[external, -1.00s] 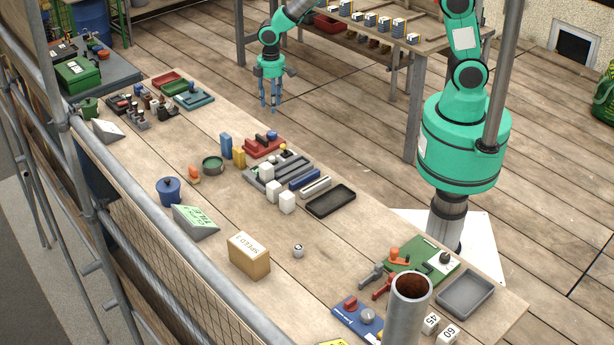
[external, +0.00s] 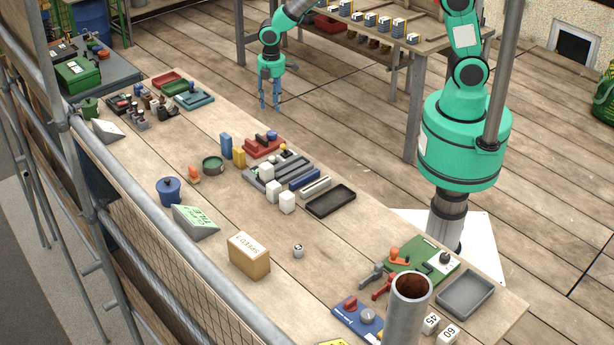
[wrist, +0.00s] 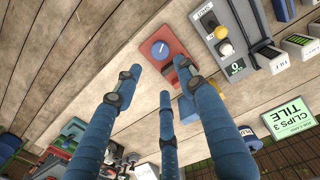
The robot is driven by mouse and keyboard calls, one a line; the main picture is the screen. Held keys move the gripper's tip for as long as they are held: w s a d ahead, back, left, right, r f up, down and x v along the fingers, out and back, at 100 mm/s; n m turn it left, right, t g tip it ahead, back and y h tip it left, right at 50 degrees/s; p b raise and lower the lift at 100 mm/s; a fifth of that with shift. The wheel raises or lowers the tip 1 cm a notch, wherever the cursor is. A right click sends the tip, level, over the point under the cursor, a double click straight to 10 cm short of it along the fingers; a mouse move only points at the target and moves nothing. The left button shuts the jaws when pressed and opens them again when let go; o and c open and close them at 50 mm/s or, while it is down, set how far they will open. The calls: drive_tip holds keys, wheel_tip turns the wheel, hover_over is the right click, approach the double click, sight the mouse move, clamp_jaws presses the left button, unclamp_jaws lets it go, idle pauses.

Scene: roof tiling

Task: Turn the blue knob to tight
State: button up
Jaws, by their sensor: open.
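A red plate (external: 259,149) lies on the long bench and carries a small blue knob (external: 272,135). In the wrist view the red plate (wrist: 155,66) shows the blue knob (wrist: 160,49) as a round dial with a pale line on it. I cannot read any tight marking. My three-fingered gripper (external: 271,106) hangs above the floor beyond the bench's back edge, apart from the plate. In the wrist view its blue fingers (wrist: 158,80) are spread and empty, with the knob beyond the fingertips.
A blue block (external: 226,146) and a yellow block (external: 239,158) stand close to the red plate. A grey panel (external: 265,177) with white blocks lies to its right. A green bowl (external: 213,164) stands nearer the camera. Free bench top lies left of the plate.

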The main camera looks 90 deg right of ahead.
sight(272, 133)
drive_tip(key=f, duration=0.6)
drive_tip(key=f+b, duration=0.1)
drive_tip(key=f, duration=0.6)
drive_tip(key=shift+w+d+f, duration=0.15)
drive_tip(key=shift+w+f, duration=0.05)
drive_tip(key=shift+f, duration=0.1)
drive_tip(key=shift+c, duration=0.2)
drive_tip(key=c, duration=0.8)
